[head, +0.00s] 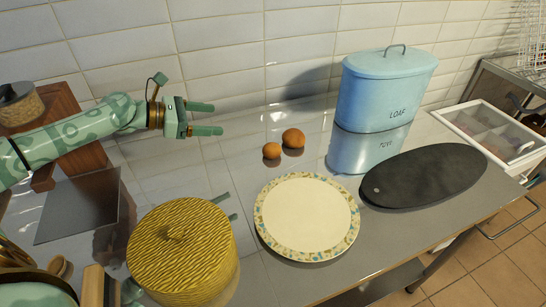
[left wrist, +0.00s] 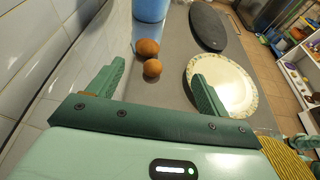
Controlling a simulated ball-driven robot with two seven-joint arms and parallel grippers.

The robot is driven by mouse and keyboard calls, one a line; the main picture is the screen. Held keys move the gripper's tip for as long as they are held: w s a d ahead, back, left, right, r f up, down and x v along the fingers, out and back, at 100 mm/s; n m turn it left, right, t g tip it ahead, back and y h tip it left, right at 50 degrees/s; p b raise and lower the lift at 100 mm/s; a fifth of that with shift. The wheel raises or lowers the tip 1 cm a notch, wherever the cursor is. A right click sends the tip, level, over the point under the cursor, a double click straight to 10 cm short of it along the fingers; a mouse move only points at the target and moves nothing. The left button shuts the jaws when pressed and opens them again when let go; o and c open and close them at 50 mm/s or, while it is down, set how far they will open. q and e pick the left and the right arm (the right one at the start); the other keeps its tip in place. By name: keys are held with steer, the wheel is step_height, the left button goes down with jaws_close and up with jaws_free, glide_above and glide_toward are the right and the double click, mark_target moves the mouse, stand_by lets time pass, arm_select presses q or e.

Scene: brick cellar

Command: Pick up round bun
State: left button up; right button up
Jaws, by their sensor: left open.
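Two round brown buns sit on the shiny grey counter near the tiled wall. In the left wrist view the larger bun (left wrist: 147,47) is farther and the smaller (left wrist: 152,67) nearer, both beyond and between the fingers. My left gripper (head: 207,118) is open and empty, above the counter and left of the buns, its fingers pointing right towards them. It also shows in the left wrist view (left wrist: 155,85).
A patterned-rim plate (head: 305,215) lies in front of the buns. A blue bread bin (head: 385,90) stands right of them, with a dark oval board (head: 425,175) beyond the plate. A yellow lidded container (head: 183,250) stands front left. Counter around the buns is clear.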

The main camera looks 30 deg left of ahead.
arm_select(q)
steer(key=b, duration=0.6)
glide_toward(264, 150)
steer(key=shift+g, duration=0.3)
steer(key=v, duration=0.5)
steer(key=shift+w+r, duration=0.15)
steer(key=shift+w, duration=0.15)
steer(key=b+x, duration=0.3)
steer(key=x, duration=0.7)
steer(key=shift+w+d+b, duration=0.15)
steer(key=shift+b, duration=0.2)
steer(key=b+x, duration=0.2)
steer(key=x, duration=0.3)
steer(key=shift+w+d+f, duration=0.1)
steer(key=shift+d+f, duration=0.1)
steer(key=shift+f, duration=0.05)
arm_select(e)
steer(key=s+f+g, duration=0.1)
steer(key=s+f, duration=0.3)
steer(key=f, duration=0.8)
steer(key=shift+s+a+f, duration=0.15)
steer(key=shift+s+a, duration=0.05)
steer(key=shift+s, duration=0.15)
arm_select(q)
steer(key=shift+r, duration=0.1)
steer(key=c, duration=1.1)
